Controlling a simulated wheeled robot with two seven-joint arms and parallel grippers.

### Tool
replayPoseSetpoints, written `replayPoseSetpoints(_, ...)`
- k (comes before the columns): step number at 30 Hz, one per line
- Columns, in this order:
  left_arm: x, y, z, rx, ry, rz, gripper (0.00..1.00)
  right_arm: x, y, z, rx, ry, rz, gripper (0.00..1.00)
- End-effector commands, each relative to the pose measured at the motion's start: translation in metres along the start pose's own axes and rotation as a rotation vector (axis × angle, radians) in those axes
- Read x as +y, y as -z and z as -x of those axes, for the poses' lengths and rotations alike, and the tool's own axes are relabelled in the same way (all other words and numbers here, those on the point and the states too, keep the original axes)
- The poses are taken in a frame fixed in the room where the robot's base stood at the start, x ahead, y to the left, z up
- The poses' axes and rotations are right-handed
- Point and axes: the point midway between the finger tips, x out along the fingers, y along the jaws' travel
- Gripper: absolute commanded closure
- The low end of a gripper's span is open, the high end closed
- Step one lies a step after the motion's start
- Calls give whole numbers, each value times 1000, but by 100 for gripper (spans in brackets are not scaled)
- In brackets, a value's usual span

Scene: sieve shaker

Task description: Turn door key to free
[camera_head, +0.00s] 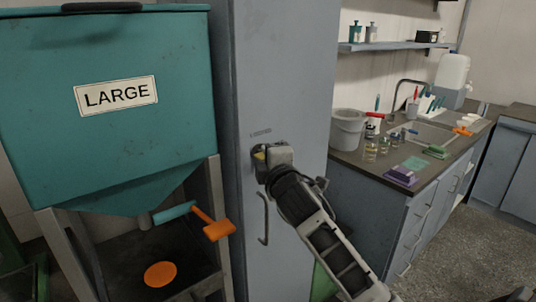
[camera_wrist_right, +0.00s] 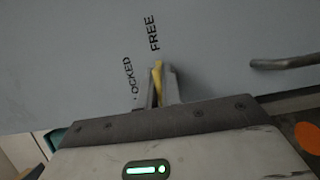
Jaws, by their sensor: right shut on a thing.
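The door (camera_head: 284,80) is a tall grey-blue cabinet front in the middle of the head view. My right gripper (camera_head: 263,160) is at its face, just above the handle. In the right wrist view my right gripper's fingers (camera_wrist_right: 161,93) are shut on the yellow key (camera_wrist_right: 158,70), whose upper end shows between them. The words FREE (camera_wrist_right: 153,33) and LOCKED (camera_wrist_right: 125,78), its first letter partly hidden, are printed on the door. The key's visible end points up, roughly towards FREE. The lock behind the fingers is hidden. My left gripper is not in view.
A vertical door handle (camera_head: 265,220) is below my right gripper; it also shows in the wrist view (camera_wrist_right: 285,62). A teal hopper (camera_head: 130,150) marked LARGE, with an orange lever (camera_head: 215,228), stands left. A cluttered counter (camera_head: 345,158) is right.

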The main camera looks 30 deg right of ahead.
Motion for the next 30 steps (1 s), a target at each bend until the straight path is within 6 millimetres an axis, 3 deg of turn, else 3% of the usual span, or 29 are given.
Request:
replayPoseSetpoints(11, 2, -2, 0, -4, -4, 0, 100, 0, 0, 0, 0, 2, -9, 100)
replayPoseSetpoints(14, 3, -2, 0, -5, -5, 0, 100, 0, 0, 0, 0, 2, -9, 74)
replayPoseSetpoints(15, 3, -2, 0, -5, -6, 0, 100, 0, 0, 0, 0, 2, -8, 72)
replayPoseSetpoints(25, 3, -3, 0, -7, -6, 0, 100, -1, 0, 4, 0, 2, -6, 72)
replayPoseSetpoints(30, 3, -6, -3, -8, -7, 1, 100, -2, 0, 28, 2, 1, -4, 72)
